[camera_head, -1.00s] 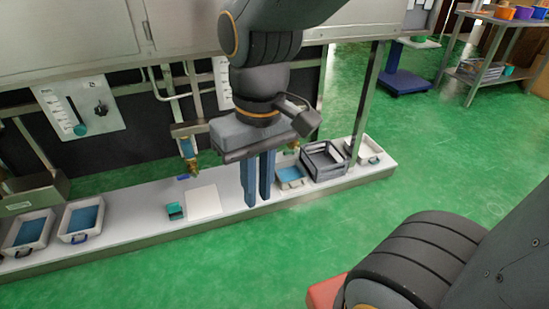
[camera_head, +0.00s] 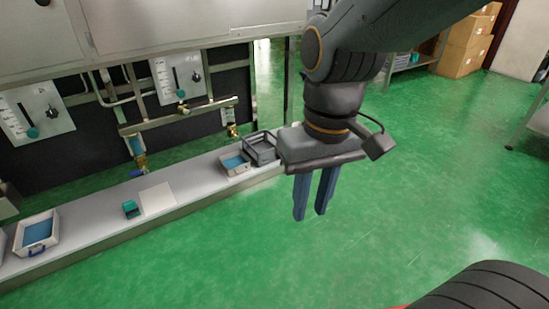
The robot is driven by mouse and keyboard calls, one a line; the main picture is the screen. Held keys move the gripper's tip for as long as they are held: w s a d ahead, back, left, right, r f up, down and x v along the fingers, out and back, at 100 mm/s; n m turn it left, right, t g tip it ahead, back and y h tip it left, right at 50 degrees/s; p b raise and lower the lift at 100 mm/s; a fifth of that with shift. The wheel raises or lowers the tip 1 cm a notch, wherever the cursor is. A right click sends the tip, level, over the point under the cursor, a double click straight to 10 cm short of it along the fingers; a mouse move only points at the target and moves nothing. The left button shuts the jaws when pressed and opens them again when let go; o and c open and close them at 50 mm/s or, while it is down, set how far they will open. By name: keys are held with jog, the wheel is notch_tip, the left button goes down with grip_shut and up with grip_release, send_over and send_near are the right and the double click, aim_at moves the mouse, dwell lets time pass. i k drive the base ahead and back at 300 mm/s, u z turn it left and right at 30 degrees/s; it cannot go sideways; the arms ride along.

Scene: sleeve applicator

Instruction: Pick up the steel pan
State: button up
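My gripper (camera_head: 310,215) points down with its two blue fingers apart and nothing between them. It shows against the green floor, right of the ledge's end. A small pan with a blue inside (camera_head: 235,163) sits on the ledge below a brass valve, left of my gripper. I cannot tell which of these is the steel pan. Part of another pale pan is cut off at the left edge.
The long pale ledge (camera_head: 98,225) also holds a grey crate (camera_head: 262,150), a white sheet (camera_head: 158,198) and a small teal box (camera_head: 131,209). Pipes and valves (camera_head: 138,160) hang above it. Cardboard boxes (camera_head: 465,50) stand far back. The green floor in front is clear.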

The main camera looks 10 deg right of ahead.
aim_at(234, 162)
jog(key=z, duration=1)
jog(key=i, duration=2.15)
jog(key=u, duration=1.45)
jog(key=i, duration=0.65)
jog(key=u, duration=0.55)
